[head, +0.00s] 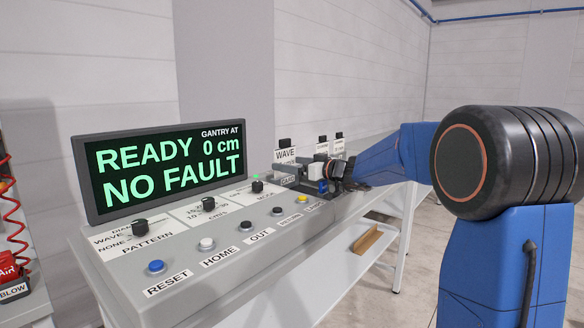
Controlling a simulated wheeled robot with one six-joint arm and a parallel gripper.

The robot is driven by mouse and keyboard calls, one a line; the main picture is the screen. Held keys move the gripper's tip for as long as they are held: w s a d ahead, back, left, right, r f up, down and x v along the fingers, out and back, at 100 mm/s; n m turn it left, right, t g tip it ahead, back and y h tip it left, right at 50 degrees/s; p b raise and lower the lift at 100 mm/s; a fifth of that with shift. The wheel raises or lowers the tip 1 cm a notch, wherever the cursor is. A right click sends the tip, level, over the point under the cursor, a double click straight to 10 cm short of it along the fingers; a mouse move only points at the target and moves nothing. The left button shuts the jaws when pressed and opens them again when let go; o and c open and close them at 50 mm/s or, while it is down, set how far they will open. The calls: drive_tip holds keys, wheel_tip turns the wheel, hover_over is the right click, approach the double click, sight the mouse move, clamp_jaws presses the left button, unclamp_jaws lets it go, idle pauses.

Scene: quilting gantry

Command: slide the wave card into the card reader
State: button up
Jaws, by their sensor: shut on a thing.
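The wave card (286,156) is white with black "WAVE" lettering and a dark tab on top. It stands upright just above or behind the card reader (288,180), a low grey block labelled "CARD" at the far part of the console; I cannot tell whether it touches the reader. My gripper (318,171) comes in from the right, close beside the card and reader. It is shut on the wave card, but the fingertips are small and partly hidden, so the exact grip is unclear.
Two more labelled cards (322,145) (338,145) with dark tops stand behind my gripper. The sloped console carries knobs, a row of buttons and a screen (160,168) reading "READY 0 cm NO FAULT". A wooden piece (368,241) lies below, right of the console.

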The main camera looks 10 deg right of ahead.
drive_tip(key=shift+r, duration=1.45)
drive_tip(key=shift+f, duration=1.8)
idle(0.8)
drive_tip(key=o, duration=1)
drive_tip(key=shift+s+d, duration=0.1)
